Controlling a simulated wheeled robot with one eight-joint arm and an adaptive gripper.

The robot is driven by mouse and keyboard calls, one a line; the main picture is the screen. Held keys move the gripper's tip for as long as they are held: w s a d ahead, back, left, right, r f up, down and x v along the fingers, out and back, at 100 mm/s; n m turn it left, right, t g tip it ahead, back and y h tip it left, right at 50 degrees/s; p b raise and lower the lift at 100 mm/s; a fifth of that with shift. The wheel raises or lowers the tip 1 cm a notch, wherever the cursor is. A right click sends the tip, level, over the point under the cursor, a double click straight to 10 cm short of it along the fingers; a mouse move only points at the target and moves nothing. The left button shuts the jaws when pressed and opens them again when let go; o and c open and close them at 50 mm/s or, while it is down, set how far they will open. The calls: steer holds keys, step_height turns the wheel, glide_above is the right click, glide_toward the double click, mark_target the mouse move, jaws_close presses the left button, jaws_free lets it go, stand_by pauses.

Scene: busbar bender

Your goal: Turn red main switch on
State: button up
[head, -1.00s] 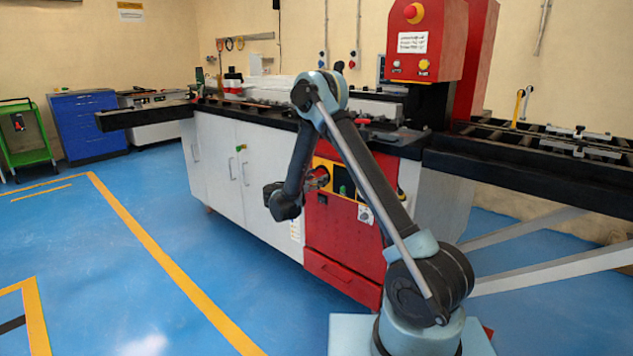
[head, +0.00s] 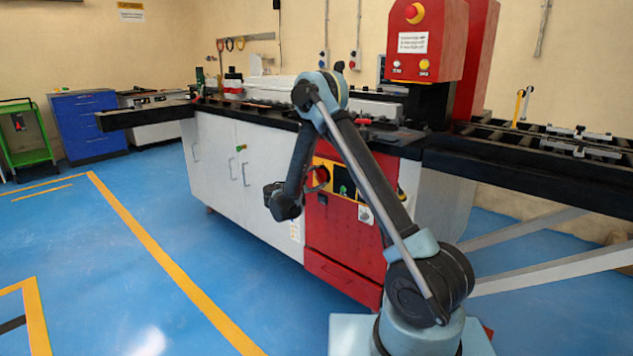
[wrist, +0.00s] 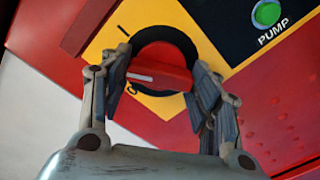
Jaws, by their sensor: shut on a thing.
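The red main switch (wrist: 160,74) is a rotary handle on a black round base, set in a yellow plate. It sits between the two fingers of my gripper (wrist: 161,84) in the wrist view, and the fingers are shut on it. The handle lies nearly level in that view, with its white line at the left end, near the O mark. An I mark (wrist: 122,30) is at the upper left of the base. In the head view the switch (head: 321,175) is on the red front panel, partly hidden by my arm.
A green PUMP button (wrist: 267,13) is on a black panel to the upper right of the switch. The bender's white cabinet doors (head: 225,165) are left of the red panel. A red head with a stop button (head: 414,13) stands above. The blue floor (head: 130,260) at the left is clear.

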steer(key=m, duration=0.6)
steer(key=shift+s+d, duration=0.1)
steer(key=shift+d, duration=0.05)
steer(key=shift+f+m, duration=0.1)
steer(key=shift+m, duration=0.2)
steer(key=o, duration=1)
steer(key=shift+o, duration=0.2)
steer(key=shift+s+a, duration=0.1)
steer(key=shift+a, duration=0.15)
steer(key=v, duration=1.1)
steer(key=shift+s+a, duration=0.2)
